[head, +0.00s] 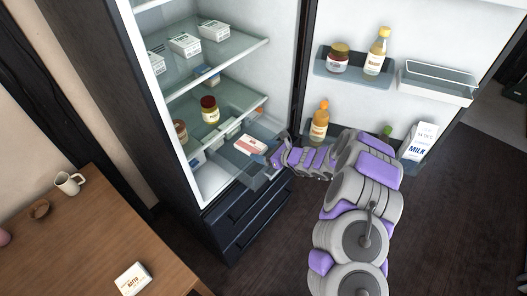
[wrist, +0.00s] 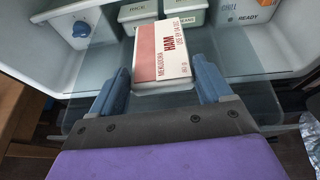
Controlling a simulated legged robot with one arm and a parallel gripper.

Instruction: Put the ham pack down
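The ham pack (wrist: 172,54) is a white and red box with "HAM" on its label. In the wrist view it sits between the two blue fingers of my gripper (wrist: 163,78), which appear closed on its sides near its close end. In the head view the ham pack (head: 249,145) is in the lower part of the open fridge, over a glass surface. My gripper (head: 272,156) reaches it from the right. Whether the underside of the pack touches the glass is hard to tell.
Glass shelves (head: 228,104) above hold white cartons and jars. White containers (wrist: 184,12) stand behind the pack. The open fridge door at right carries bottles, a jar (head: 338,58) and a milk carton (head: 421,141). A wooden table (head: 75,240) is at the lower left.

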